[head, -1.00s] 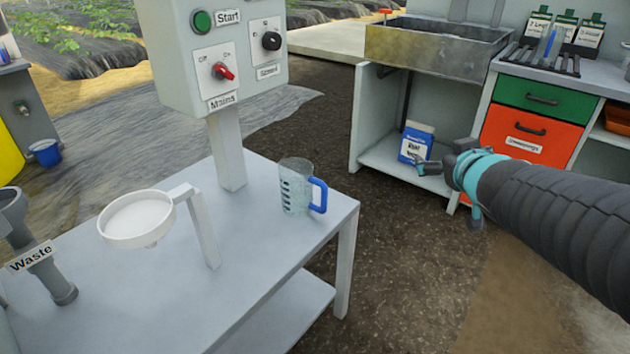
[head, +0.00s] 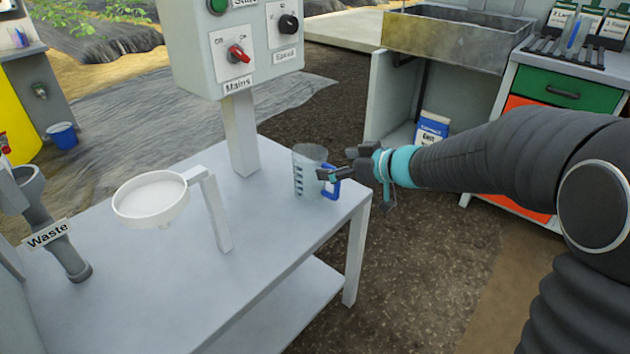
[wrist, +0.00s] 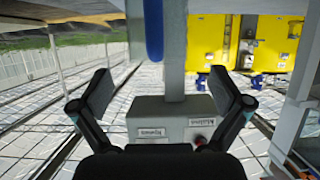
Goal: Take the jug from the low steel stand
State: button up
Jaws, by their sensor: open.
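The clear jug (head: 304,165) with dark marks and a blue handle stands upright on the grey steel stand (head: 270,230), near its right end. My gripper (head: 338,165) is open at the jug's right side, by the handle. One finger overlaps the handle's upper part in the head view; I cannot tell if it touches. In the wrist view my gripper (wrist: 165,92) shows both fingers spread with nothing held. A blue strip, apparently the jug's handle (wrist: 154,30), lies at the top of that view, between the finger lines.
The control box (head: 235,50) on its post (head: 240,135) stands behind the jug. A white ring holder (head: 150,200) and a grey waste pipe (head: 62,245) are to the left. A sink (head: 450,35) and a drawer cabinet (head: 560,90) stand behind my arm.

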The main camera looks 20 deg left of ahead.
aim_at(324, 161)
jog(key=shift+b+x, duration=0.5)
jog(key=shift+x, duration=3.15)
jog(key=shift+w+d+r, duration=0.1)
jog(key=shift+w+r, duration=0.05)
jog(key=c, duration=1.3)
